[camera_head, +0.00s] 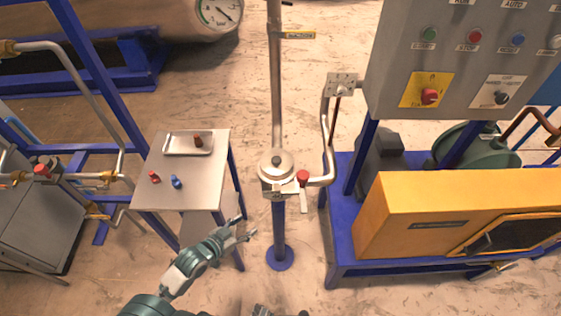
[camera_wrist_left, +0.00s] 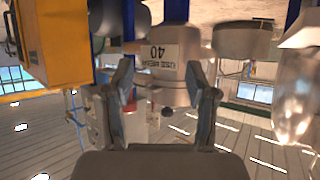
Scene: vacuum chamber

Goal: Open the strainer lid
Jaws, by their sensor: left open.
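The strainer stands on a blue post in the middle of the head view, with its round metal lid (camera_head: 276,165) on top, seated flat. A red-knobbed handle (camera_head: 303,177) is just right of it. My left gripper (camera_head: 245,228) is open and empty, below and left of the strainer, apart from it. In the left wrist view the strainer body (camera_wrist_left: 163,53) with an upside-down label reading 40 appears beyond the open fingers of my left gripper (camera_wrist_left: 163,88). Small dark grey parts at the bottom edge of the head view may be my right gripper (camera_head: 277,311).
A small table (camera_head: 205,190) at left holds a metal tray (camera_head: 172,145), a red piece (camera_head: 154,177) and a blue piece (camera_head: 176,182). A vertical pipe (camera_head: 275,80) rises behind the strainer. A control cabinet (camera_head: 395,90) and yellow box (camera_head: 385,225) stand at right.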

